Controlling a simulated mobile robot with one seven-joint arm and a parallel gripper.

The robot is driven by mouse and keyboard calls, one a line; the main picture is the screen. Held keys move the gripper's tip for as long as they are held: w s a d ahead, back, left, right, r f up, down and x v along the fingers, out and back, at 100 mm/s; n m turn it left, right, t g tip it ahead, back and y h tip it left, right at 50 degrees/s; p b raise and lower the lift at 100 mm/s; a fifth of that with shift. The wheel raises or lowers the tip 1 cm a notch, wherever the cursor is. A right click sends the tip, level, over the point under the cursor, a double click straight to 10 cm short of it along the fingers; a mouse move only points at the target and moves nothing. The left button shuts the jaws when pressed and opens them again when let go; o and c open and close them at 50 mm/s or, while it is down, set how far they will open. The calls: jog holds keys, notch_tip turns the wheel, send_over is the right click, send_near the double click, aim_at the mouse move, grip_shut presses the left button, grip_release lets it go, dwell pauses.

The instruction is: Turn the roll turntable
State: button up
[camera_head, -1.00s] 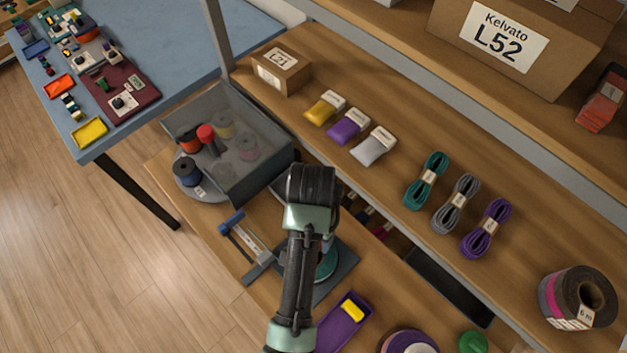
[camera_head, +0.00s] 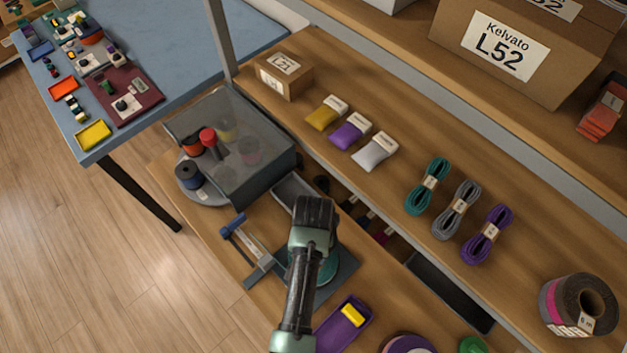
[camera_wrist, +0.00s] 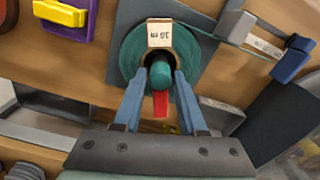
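The roll turntable (camera_head: 205,193) is a grey disc at the left of the lower wooden shelf in the head view. Orange and dark blue rolls and a red knob (camera_head: 208,135) stand on it; a see-through grey cover hides part of it. My gripper (camera_wrist: 161,78) is away to its right, over a teal roll (camera_wrist: 128,52) on a dark square plate (camera_head: 345,265). In the wrist view its two fingers stand apart either side of a dark-green peg (camera_wrist: 160,74), with narrow gaps. A red strip shows between them. My arm hides the fingers in the head view.
A blue-handled slide tool (camera_head: 240,245) lies between the turntable and the plate. A purple tray (camera_head: 335,328) with a yellow piece sits near the front. The upper shelf holds packets, cord bundles and a small box (camera_head: 285,75). The blue table (camera_head: 190,45) stands at left.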

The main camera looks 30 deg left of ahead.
grip_shut()
jog(key=shift+n+p, duration=0.4)
jog(key=shift+n, duration=0.2)
